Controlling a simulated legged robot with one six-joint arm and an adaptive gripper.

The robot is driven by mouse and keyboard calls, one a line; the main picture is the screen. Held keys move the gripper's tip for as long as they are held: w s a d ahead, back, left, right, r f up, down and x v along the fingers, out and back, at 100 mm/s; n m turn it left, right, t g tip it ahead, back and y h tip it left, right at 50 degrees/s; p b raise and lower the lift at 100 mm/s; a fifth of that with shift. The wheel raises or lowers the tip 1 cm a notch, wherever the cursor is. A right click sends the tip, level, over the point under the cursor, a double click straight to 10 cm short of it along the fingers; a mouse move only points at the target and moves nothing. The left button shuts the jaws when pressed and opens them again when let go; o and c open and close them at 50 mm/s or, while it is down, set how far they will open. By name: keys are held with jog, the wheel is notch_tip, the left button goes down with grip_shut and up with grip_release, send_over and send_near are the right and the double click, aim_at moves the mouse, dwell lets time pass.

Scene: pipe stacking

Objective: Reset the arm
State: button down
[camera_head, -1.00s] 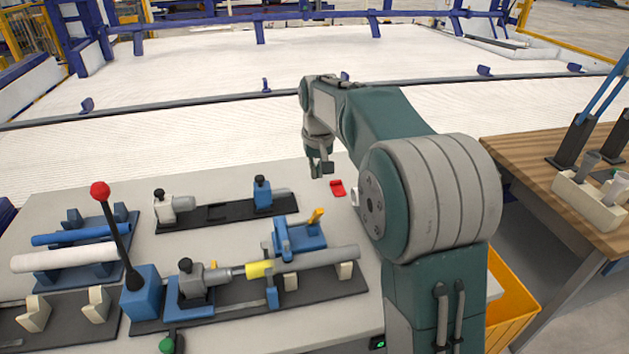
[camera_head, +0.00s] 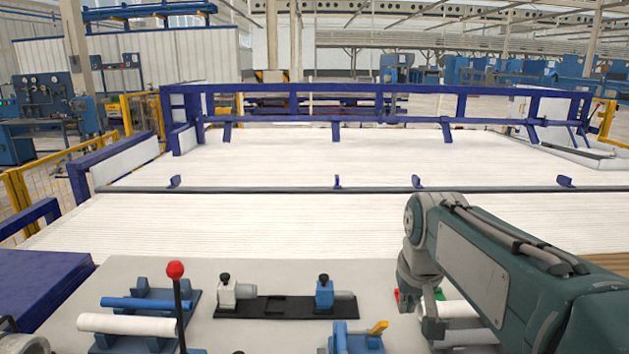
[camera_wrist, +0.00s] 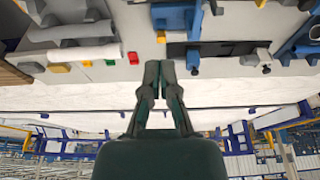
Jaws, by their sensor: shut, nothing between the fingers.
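My gripper (camera_head: 432,322) hangs at the end of my arm, over the right part of the light grey worktop (camera_head: 250,270) in the head view. In the wrist view its two fingers (camera_wrist: 160,68) meet at the tips with nothing between them. The fingers stand clear of the red-marked, green and yellow small pieces beside them in the wrist view. In the head view the arm partly hides a white pipe (camera_head: 462,309) and small red and green pieces behind the gripper.
A white pipe (camera_head: 127,323) and a blue pipe (camera_head: 160,303) lie in a blue holder at left. A red-knobbed lever (camera_head: 176,270) stands beside them. A black fixture (camera_head: 270,306) with clamps lies mid-worktop. A white ribbed floor area (camera_head: 260,220) lies beyond.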

jog(key=s+f+t, duration=0.1)
jog(key=s+f, duration=0.1)
jog(key=s, duration=0.7)
jog(key=s+f+t, duration=0.1)
jog(key=s+f, duration=0.2)
jog(key=s, duration=0.5)
jog(key=shift+s+f, duration=0.2)
jog(key=shift+s, duration=0.15)
